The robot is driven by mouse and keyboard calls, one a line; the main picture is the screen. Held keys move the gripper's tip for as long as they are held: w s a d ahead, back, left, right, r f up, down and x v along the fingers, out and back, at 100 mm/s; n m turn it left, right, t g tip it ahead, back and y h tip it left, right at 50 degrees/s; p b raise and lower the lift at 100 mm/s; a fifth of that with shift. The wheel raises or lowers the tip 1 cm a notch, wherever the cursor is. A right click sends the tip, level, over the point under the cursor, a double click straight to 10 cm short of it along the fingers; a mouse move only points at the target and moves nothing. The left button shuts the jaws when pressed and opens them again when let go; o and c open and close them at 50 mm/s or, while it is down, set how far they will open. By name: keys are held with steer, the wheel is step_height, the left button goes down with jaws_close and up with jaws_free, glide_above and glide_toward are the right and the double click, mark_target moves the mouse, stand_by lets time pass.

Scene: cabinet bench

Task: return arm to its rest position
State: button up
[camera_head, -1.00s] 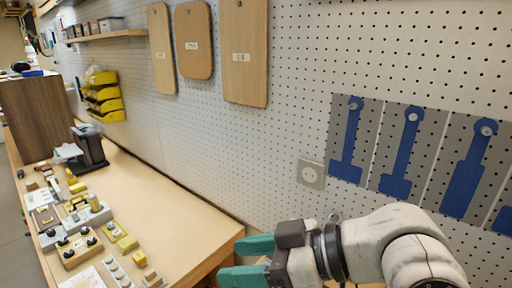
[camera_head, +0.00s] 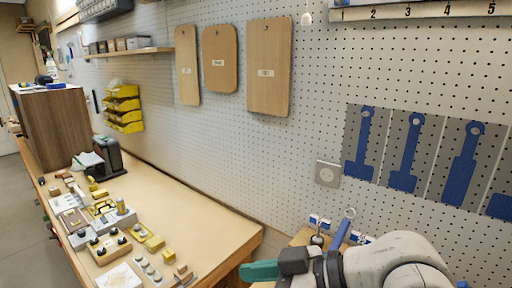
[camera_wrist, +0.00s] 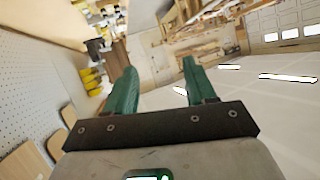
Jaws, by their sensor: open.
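My gripper (camera_head: 262,272) is at the bottom of the head view, with one green finger showing and the rest cut off by the frame edge. It is near the right end of the wooden bench (camera_head: 190,212), and no object is seen in it. In the wrist view both green fingers of my gripper (camera_wrist: 158,88) stand wide apart with nothing between them. My white arm reaches in from the lower right of the head view.
The pegboard wall (camera_head: 270,150) runs behind the bench and carries wooden boards (camera_head: 268,70), yellow bins (camera_head: 124,108) and blue tool outlines (camera_head: 410,150). Small blocks and a brown cabinet (camera_head: 65,125) occupy the bench's left side. The bench middle is clear.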

steer(key=s+d+f+m+h, duration=0.25)
steer(key=d+f, duration=0.25)
steer(key=f, duration=0.3)
steer(key=s+d+f+m+t+h, duration=0.1)
steer(key=d+f+m+h, duration=0.1)
steer(key=d+f+m, duration=0.35)
steer(key=s+d+f+m+h, duration=0.1)
steer(key=s+d+f+h, duration=0.15)
steer(key=f, duration=0.65)
steer(key=s+d+f+m+g+h, duration=0.1)
steer(key=s+d+f+m+h, duration=0.1)
steer(key=s+d+f, duration=0.4)
steer(key=s+d+f+m+g+h, duration=0.2)
steer(key=s+d+f+h, duration=0.2)
steer(key=s+d, duration=0.5)
step_height(320, 180, down, 2)
steer(key=s, duration=0.3)
steer(key=shift+d+f+m, duration=0.15)
steer(key=shift+f+m, duration=0.05)
steer(key=shift+m, duration=0.2)
steer(key=shift+o, duration=0.3)
steer(key=shift+w, duration=0.1)
